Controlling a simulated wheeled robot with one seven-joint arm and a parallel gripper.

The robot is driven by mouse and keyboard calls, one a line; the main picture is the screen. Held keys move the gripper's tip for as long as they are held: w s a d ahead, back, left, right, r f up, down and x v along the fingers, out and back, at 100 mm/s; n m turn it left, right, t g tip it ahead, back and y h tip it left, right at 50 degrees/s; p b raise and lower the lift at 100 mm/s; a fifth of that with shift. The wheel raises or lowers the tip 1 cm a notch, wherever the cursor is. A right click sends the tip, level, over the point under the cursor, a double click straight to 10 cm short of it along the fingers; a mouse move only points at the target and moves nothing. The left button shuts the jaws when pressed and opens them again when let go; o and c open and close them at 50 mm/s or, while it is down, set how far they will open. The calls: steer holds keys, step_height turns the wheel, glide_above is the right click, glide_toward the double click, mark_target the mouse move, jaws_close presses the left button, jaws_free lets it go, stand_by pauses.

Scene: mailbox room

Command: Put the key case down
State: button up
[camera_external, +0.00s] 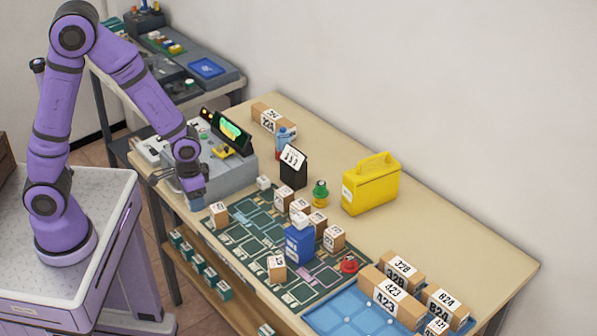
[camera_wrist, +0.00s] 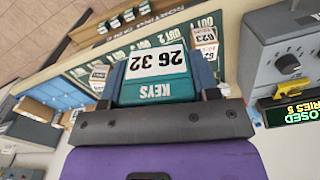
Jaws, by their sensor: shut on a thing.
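The key case (camera_wrist: 155,92) is a teal block with a white label reading "26 32" and the word KEYS, seen upside down in the wrist view. My gripper (camera_wrist: 157,76) is shut on it, with one blue-grey finger on each side. In the external view my gripper (camera_external: 195,201) points down at the table's left edge, in front of the grey machine. The key case is hard to make out there. I cannot tell whether it touches anything below.
The grey machine (camera_external: 233,178) stands close behind my gripper. A small numbered box (camera_external: 219,214) is just to the right. The dark green mat (camera_external: 235,238) holds several boxes and a blue container (camera_external: 299,245). Several teal cases (camera_external: 198,264) sit on the lower shelf.

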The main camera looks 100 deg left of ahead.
step_height(320, 180, up, 3)
steer(key=w+a+r+n, duration=0.1)
steer(key=w+a+n, duration=0.2)
steer(key=w+a, duration=0.65)
steer(key=w+a+n, duration=0.2)
steer(key=w+a, duration=0.5)
steer(key=w, duration=0.6)
steer(key=n, duration=0.6)
glide_above(319, 172)
steer(key=w+d, duration=0.2)
steer(key=d, duration=0.1)
steer(key=f, duration=0.1)
step_height(319, 172, down, 19)
steer(key=shift+w+d+f, duration=0.1)
steer(key=s+a, duration=0.2)
steer(key=a, duration=0.1)
steer(key=shift+s+a+f, duration=0.1)
steer(key=shift+s+f, duration=0.1)
steer(key=shift+f, duration=0.35)
steer(key=shift+f, duration=0.15)
